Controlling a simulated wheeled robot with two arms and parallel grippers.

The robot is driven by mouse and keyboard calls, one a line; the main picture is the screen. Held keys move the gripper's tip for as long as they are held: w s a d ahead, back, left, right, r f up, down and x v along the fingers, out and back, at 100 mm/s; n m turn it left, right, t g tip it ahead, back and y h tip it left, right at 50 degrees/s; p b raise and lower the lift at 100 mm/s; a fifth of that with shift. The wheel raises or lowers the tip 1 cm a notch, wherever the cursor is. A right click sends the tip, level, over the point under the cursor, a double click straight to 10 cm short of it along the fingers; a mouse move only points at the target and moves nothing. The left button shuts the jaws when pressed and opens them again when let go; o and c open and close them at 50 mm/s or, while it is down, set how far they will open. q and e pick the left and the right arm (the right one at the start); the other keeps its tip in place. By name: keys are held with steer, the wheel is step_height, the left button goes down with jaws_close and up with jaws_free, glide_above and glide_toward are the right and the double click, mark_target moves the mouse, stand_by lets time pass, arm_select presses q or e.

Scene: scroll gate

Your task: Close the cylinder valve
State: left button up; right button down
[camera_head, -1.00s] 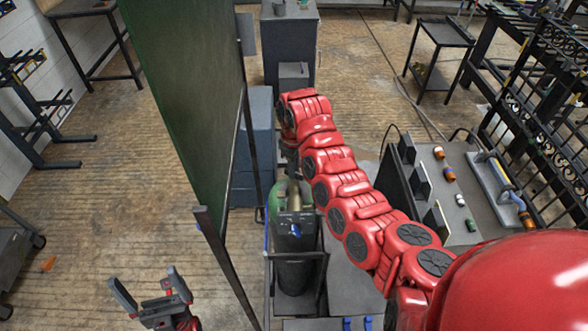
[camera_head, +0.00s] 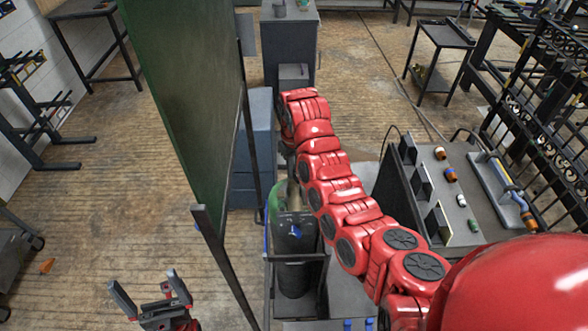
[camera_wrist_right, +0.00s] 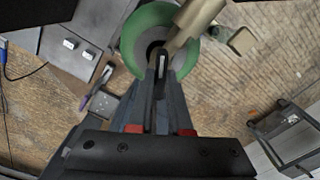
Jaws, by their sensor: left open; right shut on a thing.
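The gas cylinder (camera_head: 294,275) stands upright in a dark frame at the middle, with a dark body and a green shoulder. The green top (camera_wrist_right: 146,22) shows in the right wrist view, with the brass-coloured valve (camera_wrist_right: 196,18) above it. My right gripper (camera_wrist_right: 162,62) has its fingers close together at the valve, shut on it; the fingertips partly hide the contact. In the head view my right arm reaches from the lower right to just above the cylinder. My left gripper (camera_head: 147,291) is open and empty at the lower left, apart from the cylinder.
A tall green panel (camera_head: 185,100) stands between my left gripper and the cylinder. A blue cabinet (camera_head: 260,150) is behind it. A grey bench with small items (camera_head: 450,205) stands right of my right arm. The wooden floor at left is mostly clear.

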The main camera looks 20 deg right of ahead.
steer(key=m+p, duration=0.1)
steer(key=m, duration=0.9)
steer(key=shift+p, duration=0.3)
steer(key=m, duration=0.3)
steer(key=shift+m, duration=0.4)
steer(key=m, duration=1)
steer(key=shift+p, duration=0.3)
steer(key=c, duration=0.8)
jaws_free()
steer(key=shift+c, duration=0.2)
